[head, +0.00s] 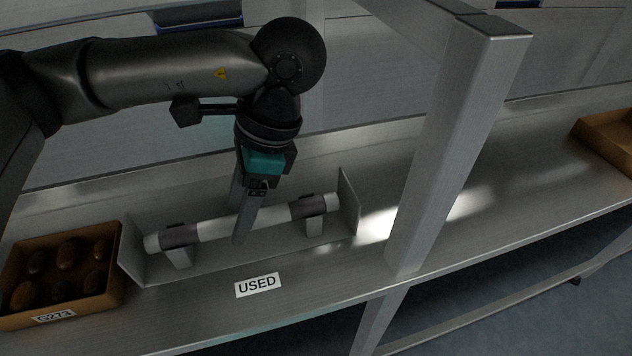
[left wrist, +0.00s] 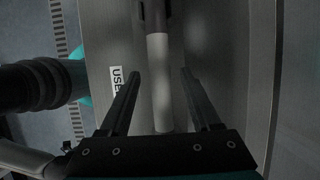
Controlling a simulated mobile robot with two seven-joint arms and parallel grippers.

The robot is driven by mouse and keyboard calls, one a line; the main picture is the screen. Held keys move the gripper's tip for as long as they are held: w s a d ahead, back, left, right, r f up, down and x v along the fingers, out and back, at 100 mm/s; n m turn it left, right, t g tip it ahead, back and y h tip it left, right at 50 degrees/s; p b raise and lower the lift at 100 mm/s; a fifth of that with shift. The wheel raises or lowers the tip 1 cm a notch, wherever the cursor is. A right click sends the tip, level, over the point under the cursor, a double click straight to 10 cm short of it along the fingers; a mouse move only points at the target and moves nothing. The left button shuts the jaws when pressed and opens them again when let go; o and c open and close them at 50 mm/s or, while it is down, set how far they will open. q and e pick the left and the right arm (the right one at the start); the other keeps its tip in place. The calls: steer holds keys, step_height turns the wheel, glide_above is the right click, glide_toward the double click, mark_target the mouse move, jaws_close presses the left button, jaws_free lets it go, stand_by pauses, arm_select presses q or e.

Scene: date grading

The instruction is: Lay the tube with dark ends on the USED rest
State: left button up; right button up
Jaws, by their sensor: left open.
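The tube (head: 213,229), pale in the middle with dark grey bands toward its ends, lies level across the two uprights of the USED rest (head: 350,206), a metal cradle with end plates. The white USED label (head: 258,285) is on the shelf in front of it. My left gripper (head: 240,223) is open and points down at the tube's middle, one finger in front and one behind. In the left wrist view the tube (left wrist: 160,75) runs between the open fingers (left wrist: 161,72), with a visible gap on both sides. My right gripper is not in view.
A brown tray (head: 62,312) of dates labelled G273 stands just left of the rest. A thick metal post (head: 452,140) rises to the right. Another brown tray (head: 610,150) is at the far right. The shelf between post and right tray is clear.

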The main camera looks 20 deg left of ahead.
mark_target(321, 197)
arm_select(q)
steer(key=shift+w+d+r, duration=0.2)
steer(key=shift+d+r, duration=0.1)
steer(key=shift+r, duration=0.15)
steer(key=w+d, duration=0.2)
steer(key=d, duration=0.1)
steer(key=w+d+p, duration=0.1)
steer(key=w+d, duration=0.1)
steer(key=d, duration=0.1)
steer(key=w+d, duration=0.1)
steer(key=d, duration=0.2)
steer(key=shift+w+d+f+p, duration=0.2)
steer(key=shift+w+p, duration=0.1)
steer(key=shift+w, duration=0.1)
steer(key=shift+w+d, duration=0.15)
steer(key=shift+d, duration=0.1)
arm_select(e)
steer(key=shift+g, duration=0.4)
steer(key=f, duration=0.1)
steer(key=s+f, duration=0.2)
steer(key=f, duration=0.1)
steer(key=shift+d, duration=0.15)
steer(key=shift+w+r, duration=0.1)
